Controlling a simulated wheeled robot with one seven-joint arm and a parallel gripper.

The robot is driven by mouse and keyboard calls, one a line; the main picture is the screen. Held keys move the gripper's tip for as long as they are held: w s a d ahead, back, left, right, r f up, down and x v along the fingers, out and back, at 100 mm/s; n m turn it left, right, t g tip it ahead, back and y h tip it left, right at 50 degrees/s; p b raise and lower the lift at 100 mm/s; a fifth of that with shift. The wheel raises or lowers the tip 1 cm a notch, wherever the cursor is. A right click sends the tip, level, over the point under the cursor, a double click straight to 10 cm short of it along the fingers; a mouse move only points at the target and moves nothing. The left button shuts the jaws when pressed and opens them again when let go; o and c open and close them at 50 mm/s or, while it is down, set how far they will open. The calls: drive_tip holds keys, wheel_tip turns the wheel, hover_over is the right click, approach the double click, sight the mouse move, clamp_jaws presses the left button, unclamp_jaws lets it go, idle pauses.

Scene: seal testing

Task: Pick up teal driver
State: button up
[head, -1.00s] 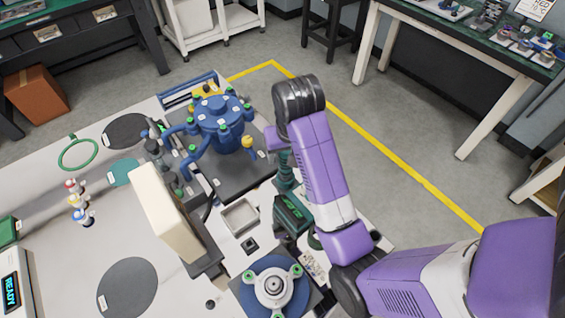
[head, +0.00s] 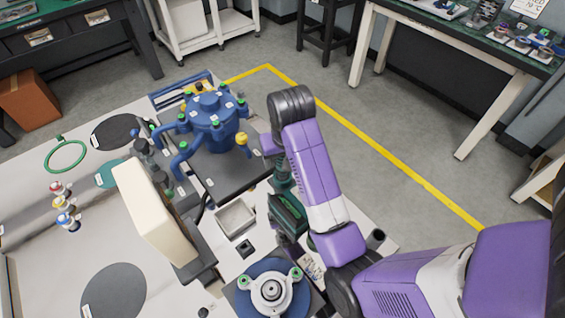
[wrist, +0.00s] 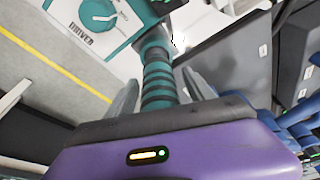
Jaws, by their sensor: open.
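The teal driver (head: 286,212) stands upright near the right edge of the pale table, partly hidden by my arm. In the wrist view, its ribbed teal grip (wrist: 157,72) runs between the two grey fingers of my gripper (wrist: 160,92). The gripper is open, with one finger on each side of the grip. A gap shows on the right side; contact on the left is hard to tell. The driver's wider body with a dial and a "DRIVER" label (wrist: 82,31) shows at the upper left there. In the head view, the fingers are hidden.
A blue vessel with several arms (head: 213,122) stands on a dark plate just left of the driver. A small open tray (head: 236,218) lies to its left. A round blue fixture (head: 272,289) sits in front, and a cream panel (head: 152,212) stands further left.

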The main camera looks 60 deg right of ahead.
clamp_jaws()
drive_tip(key=shift+r, duration=0.2)
